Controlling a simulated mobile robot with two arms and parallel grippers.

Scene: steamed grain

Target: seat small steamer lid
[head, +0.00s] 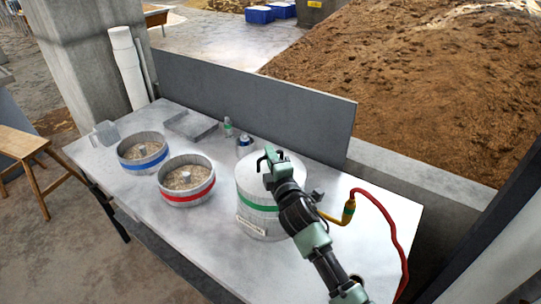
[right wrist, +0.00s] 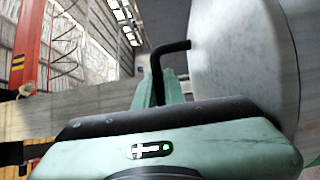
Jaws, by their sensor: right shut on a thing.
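A tall grey steamer with a green band (head: 258,208) stands right of the table's middle. A pale round lid (head: 290,167) is at its top; I cannot tell whether it rests fully on the rim. My right gripper (head: 270,160) is above the lid, shut on its dark bent handle. In the right wrist view the gripper (right wrist: 160,75) is at the black handle (right wrist: 172,47), with the pale lid (right wrist: 235,60) to the right. My left gripper is not in view.
A red-banded steamer (head: 188,197) and a blue-banded one (head: 145,165) stand open at left, with grain inside. A shallow grey tray (head: 190,125), small bottle (head: 228,127) and blue-marked item (head: 244,140) are behind. A red hose (head: 385,218) lies at right. The front table is clear.

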